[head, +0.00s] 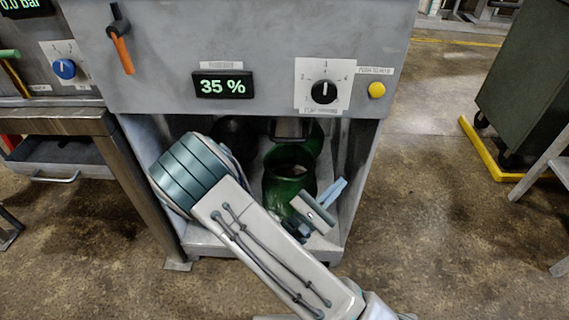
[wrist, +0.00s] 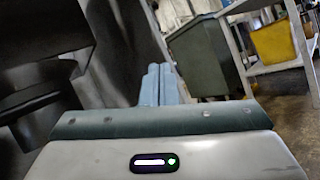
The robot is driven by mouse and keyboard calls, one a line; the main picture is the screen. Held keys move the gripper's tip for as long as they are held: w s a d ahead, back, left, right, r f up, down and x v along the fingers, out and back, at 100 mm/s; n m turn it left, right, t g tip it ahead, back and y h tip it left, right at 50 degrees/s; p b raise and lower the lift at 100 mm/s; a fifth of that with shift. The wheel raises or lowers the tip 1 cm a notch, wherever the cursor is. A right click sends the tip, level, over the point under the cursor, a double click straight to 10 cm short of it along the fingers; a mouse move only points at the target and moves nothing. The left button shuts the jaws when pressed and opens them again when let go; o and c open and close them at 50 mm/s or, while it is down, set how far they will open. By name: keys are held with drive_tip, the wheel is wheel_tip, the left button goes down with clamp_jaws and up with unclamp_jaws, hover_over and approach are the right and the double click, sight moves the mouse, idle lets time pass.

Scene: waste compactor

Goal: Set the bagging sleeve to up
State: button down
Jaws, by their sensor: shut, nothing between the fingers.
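The compactor's lower bay (head: 352,165) is open at the front. A dark green, glossy round body (head: 288,178) stands in it, with a dark block above. I cannot tell for sure which part is the bagging sleeve. My gripper (head: 333,191) is shut and empty, at the right side of the bay, just right of the green body, with its light blue fingers pointing up and right. In the wrist view my fingers (wrist: 157,85) are together, with nothing between them. Dark rounded parts (wrist: 38,95) fill the left of that view. My arm hides part of the bay.
The panel above has a 35 % display (head: 223,85), a black rotary knob (head: 324,92), a yellow button (head: 376,90) and an orange-handled lever (head: 122,50). A steel table (head: 62,122) stands left. A green bin (head: 525,80) stands right; the floor between is clear.

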drive_tip(key=w+a+f+n+t+y+b, duration=0.1)
drive_tip(key=a+f+n+t+y, duration=0.35)
drive_tip(key=a+n+y, duration=0.35)
drive_tip(key=w+a+f+n+t+y+b, duration=0.1)
drive_tip(key=a+f+n+t+y+b, duration=0.1)
drive_tip(key=a+f+n+t+y, duration=0.5)
drive_tip(key=w+d+r+m+g+y+b, duration=0.1)
drive_tip(key=w+d+r+g+y+b, duration=0.1)
drive_tip(key=w+r, duration=0.6)
drive_tip(key=shift+w+d+r+b, duration=0.25)
drive_tip(key=shift+d+r+b, duration=0.2)
drive_tip(key=shift+r, duration=1.65)
